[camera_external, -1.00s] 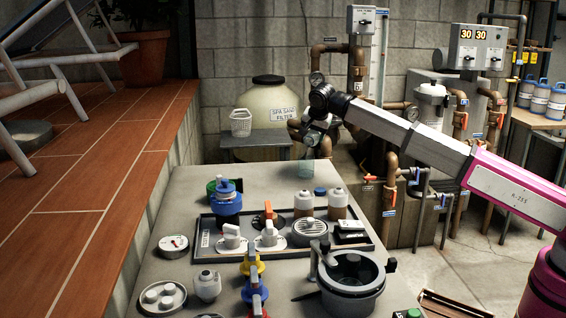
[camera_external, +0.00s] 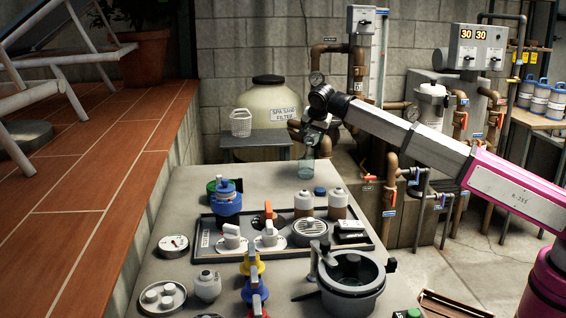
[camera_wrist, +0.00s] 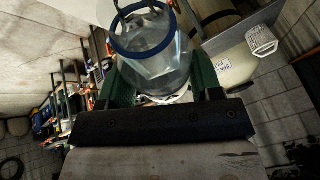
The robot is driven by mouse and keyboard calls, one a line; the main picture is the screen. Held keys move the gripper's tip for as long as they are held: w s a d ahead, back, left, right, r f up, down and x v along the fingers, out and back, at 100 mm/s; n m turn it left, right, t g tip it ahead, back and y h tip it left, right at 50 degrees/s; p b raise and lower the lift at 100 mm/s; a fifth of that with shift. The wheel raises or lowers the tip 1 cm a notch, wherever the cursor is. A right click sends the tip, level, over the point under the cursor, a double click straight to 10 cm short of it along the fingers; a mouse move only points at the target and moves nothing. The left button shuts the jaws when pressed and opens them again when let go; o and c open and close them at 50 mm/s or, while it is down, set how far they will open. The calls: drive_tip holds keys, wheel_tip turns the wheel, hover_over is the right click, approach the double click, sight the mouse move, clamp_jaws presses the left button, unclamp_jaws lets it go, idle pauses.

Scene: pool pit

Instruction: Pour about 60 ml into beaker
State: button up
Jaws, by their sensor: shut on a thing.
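My gripper (camera_external: 309,140) is at the far end of the table. In the wrist view its green fingers (camera_wrist: 162,88) are shut on a clear vessel (camera_wrist: 155,68) with a blue rim. The vessel looks tilted, and I cannot tell how much liquid it holds. A clear glass shape (camera_external: 306,168) shows just below my gripper in the external view. I cannot tell whether this is the held vessel or a separate beaker, nor whether it touches the table.
The grey table (camera_external: 200,180) bears a dark tray (camera_external: 206,248) with valves and two bottles. A blue pump-like part (camera_external: 227,203) stands at its left. A grey pot (camera_external: 352,285) is at the front right. A filter tank (camera_external: 268,100) and pipes stand behind.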

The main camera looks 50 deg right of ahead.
drive_tip(key=shift+r, duration=0.1)
drive_tip(key=shift+w+d+f+g+y, duration=0.1)
drive_tip(key=shift+d+f+g+y, duration=0.2)
drive_tip(key=shift+f+y, duration=0.4)
drive_tip(key=shift+w+d+f+g+y, duration=0.15)
drive_tip(key=shift+f+g+y, duration=0.3)
drive_tip(key=shift+y, duration=0.45)
drive_tip(key=shift+d+f+m+y, duration=0.3)
drive_tip(key=shift+d+f+y, duration=0.1)
drive_tip(key=shift+y, duration=0.1)
drive_tip(key=shift+a+f+g+y, duration=0.15)
drive_tip(key=shift+f+g+y, duration=0.1)
drive_tip(key=shift+y, duration=0.15)
idle(0.5)
